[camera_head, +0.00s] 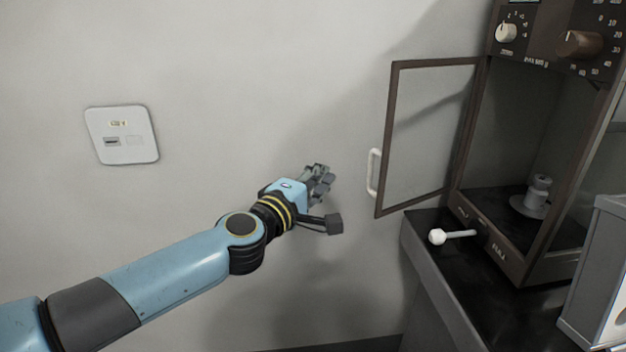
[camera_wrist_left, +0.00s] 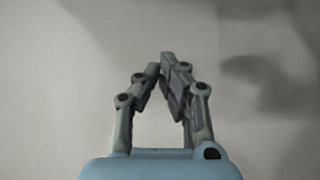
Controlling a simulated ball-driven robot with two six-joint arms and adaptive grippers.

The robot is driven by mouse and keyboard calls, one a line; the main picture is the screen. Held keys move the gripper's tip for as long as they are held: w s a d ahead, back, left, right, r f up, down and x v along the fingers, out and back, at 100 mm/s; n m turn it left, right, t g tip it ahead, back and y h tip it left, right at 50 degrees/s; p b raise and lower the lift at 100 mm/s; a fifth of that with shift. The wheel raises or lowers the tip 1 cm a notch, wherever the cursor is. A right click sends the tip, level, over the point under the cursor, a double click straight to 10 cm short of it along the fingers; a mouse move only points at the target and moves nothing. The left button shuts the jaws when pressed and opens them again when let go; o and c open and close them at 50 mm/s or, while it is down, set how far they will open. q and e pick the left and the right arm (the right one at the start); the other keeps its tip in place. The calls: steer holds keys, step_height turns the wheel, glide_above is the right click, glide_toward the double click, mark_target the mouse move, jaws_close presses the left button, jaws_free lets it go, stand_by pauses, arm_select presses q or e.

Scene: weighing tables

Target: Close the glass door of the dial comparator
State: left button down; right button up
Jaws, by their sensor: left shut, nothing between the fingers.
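The dial comparator (camera_head: 514,262) is a dark brown cabinet on the bench at the right of the head view. Its glass door (camera_head: 432,128), a brown frame around a clear pane, stands swung open to the left. A white handle (camera_head: 374,172) is on the door's outer left edge. My left gripper (camera_head: 326,174) is left of the handle and apart from it. Its fingers meet at the tips in the left wrist view (camera_wrist_left: 168,62), with nothing between them. My right gripper is not in view.
The black bench top (camera_head: 440,262) carries the comparator, and a white-knobbed lever (camera_head: 452,236) sticks out at its front. A grey metal weight (camera_head: 535,197) stands inside. A grey box (camera_head: 600,270) is at the far right. A socket plate (camera_head: 121,134) is on the pale wall.

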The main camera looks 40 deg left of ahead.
arm_select(q)
steer(key=w+d, duration=0.2)
steer(key=w, duration=0.4)
steer(key=shift+w+d, duration=0.35)
steer(key=shift+w, duration=0.05)
